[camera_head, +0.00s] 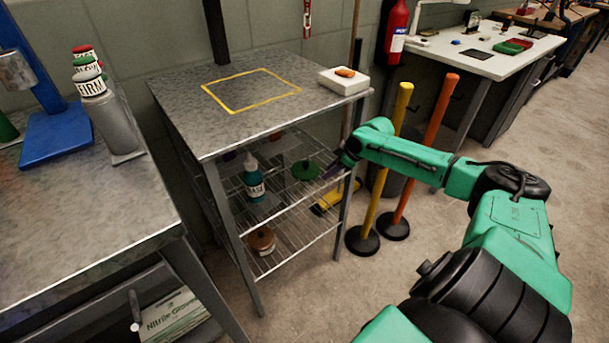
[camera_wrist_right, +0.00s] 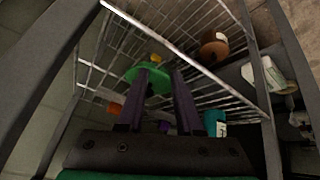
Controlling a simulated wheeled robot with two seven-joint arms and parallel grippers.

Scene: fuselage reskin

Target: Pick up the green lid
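The green lid (camera_head: 305,170) is round with a raised middle and lies on the upper wire shelf of the metal table. My right gripper (camera_head: 333,170) is at the right-hand side of that shelf, close to the lid; its fingers are small and dark there. In the right wrist view the gripper's two purple fingers (camera_wrist_right: 162,75) stand apart. The lid (camera_wrist_right: 158,84) shows behind the fingertips, partly hidden by the left one in the picture. I cannot tell whether a finger touches it. My left gripper is not in view.
A teal bottle (camera_head: 254,180) stands left of the lid on the wire shelves, and a brown pot (camera_head: 262,240) sits lower. The metal tabletop (camera_head: 190,110) is above, with a table leg (camera_head: 345,190) near my gripper. Yellow (camera_head: 386,170) and orange (camera_head: 424,150) posts stand to the right.

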